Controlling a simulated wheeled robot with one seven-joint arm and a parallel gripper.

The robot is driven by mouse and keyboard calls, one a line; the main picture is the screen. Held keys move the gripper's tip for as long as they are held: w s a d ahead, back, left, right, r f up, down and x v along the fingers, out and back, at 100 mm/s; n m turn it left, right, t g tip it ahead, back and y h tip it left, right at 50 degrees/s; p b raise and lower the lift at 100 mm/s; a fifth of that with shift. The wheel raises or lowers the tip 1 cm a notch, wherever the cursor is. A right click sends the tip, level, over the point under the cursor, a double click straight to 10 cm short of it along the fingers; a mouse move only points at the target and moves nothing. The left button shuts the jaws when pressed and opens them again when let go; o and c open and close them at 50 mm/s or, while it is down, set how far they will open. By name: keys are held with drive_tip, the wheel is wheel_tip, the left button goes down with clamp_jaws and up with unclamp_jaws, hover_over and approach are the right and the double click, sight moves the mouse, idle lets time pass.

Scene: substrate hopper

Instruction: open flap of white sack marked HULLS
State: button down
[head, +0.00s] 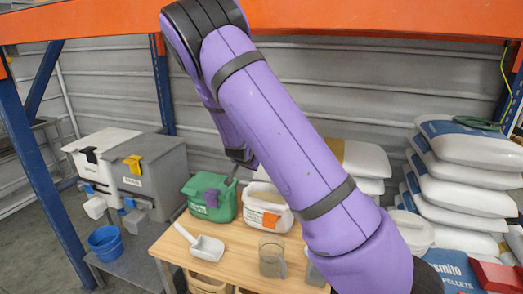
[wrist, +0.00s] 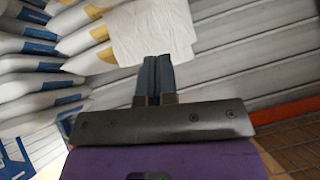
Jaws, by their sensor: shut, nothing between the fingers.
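A white sack (head: 267,208) with an orange label stands on the wooden table in the head view; the label text is too small to read. Its top looks open, with tan contents showing. My gripper (wrist: 157,60) shows in the wrist view with its two dark fingers together and empty. A white crumpled sheet (wrist: 150,30) lies beyond the fingertips; I cannot tell whether it is the sack's flap or whether they touch. In the head view my arm hides most of the hand, above and behind the sack.
A green bag (head: 209,198) with a purple patch stands left of the white sack. A scoop (head: 201,246) and a clear jug (head: 271,257) are on the table. A grey hopper (head: 148,168) and blue bucket (head: 106,242) are at left. Stacked sacks (head: 468,180) fill the right.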

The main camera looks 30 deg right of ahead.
drive_tip(key=w+d+f+t+h, duration=0.45)
drive_tip(key=w+h, duration=0.25)
drive_tip(key=h, duration=0.3)
drive_tip(key=f+x, duration=0.2)
drive_tip(key=x, duration=1.1)
drive_tip(key=shift+w+r+n, duration=0.3)
drive_tip(key=shift+w+r, duration=0.15)
drive_tip(key=shift+r, duration=0.05)
drive_tip(key=shift+w+d+r+g+y, duration=0.15)
drive_tip(key=shift+w+d+g+y, duration=0.15)
drive_tip(key=shift+w+d+y, duration=0.3)
drive_tip(key=shift+w+d+r+g+y, duration=0.15)
drive_tip(key=shift+w+d+g+y, duration=0.2)
drive_tip(key=shift+d, duration=0.5)
drive_tip(key=shift+w+d+y, duration=0.35)
drive_tip(key=shift+w+d, duration=0.1)
drive_tip(key=shift+d, duration=0.1)
